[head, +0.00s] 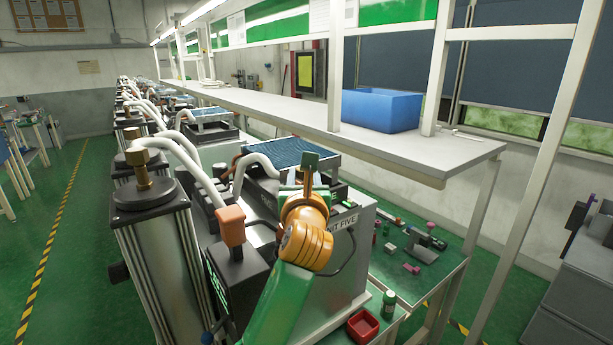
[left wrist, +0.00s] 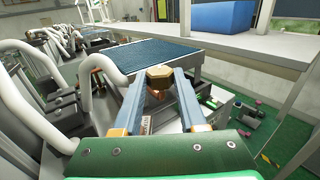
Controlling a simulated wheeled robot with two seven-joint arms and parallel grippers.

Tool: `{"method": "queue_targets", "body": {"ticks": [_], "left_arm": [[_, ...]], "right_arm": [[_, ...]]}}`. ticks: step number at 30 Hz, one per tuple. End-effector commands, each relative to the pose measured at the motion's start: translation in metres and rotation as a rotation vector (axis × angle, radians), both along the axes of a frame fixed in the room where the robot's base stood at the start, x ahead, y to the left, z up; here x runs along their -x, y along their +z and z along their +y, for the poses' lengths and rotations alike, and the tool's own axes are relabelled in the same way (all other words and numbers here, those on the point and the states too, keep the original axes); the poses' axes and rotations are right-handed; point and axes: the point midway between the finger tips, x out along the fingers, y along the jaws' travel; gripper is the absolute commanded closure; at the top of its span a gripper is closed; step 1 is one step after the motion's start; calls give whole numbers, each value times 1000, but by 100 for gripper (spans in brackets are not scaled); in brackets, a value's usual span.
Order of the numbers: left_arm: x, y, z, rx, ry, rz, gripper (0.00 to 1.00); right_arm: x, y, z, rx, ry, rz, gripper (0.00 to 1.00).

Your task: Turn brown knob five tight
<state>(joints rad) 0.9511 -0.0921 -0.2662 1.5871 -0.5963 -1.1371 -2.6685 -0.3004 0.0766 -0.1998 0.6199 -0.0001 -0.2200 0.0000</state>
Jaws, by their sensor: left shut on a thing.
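My left arm (head: 305,240), green and orange, reaches up from the bottom of the head view, over the machine labelled as unit five (head: 343,222). In the left wrist view my left gripper (left wrist: 158,88) has its two blue-grey fingers closed around a brown-gold faceted knob (left wrist: 159,74). In the head view my arm hides the grip. I cannot tell how tight the knob is. My right gripper is not in view.
A metal column (head: 160,265) with another brown knob (head: 137,157) stands at left. White hoses (head: 190,160) and an orange-topped black box (head: 232,230) crowd the area. A blue bin (head: 381,110) sits on the shelf. A red tray (head: 363,326) lies low right. The left aisle is clear.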

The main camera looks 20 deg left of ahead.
Motion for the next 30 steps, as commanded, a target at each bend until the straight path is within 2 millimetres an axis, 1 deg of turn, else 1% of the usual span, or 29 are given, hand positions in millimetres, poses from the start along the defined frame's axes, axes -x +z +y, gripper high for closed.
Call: {"method": "queue_targets", "body": {"ticks": [1, 3, 8, 19, 20, 21, 22, 23, 30], "left_arm": [[1, 2, 4, -8, -36, -7, 100], [1, 3, 5, -13, -98, -12, 100], [2, 3, 4, -11, -182, -9, 100], [2, 2, 3, -5, -205, -3, 100], [2, 2, 3, -5, -205, -3, 51], [2, 2, 3, -5, -205, -3, 40], [2, 2, 3, -5, -204, -3, 32], [2, 2, 3, -4, -204, -2, 29], [2, 1, 3, -4, -204, 0, 29]], "right_arm": [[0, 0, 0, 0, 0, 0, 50], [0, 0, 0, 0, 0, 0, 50], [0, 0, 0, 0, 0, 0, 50], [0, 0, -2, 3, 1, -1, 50], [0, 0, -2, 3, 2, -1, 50], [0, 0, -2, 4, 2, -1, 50], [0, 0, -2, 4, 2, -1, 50], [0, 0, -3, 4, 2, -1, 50], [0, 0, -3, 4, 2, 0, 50]]}}
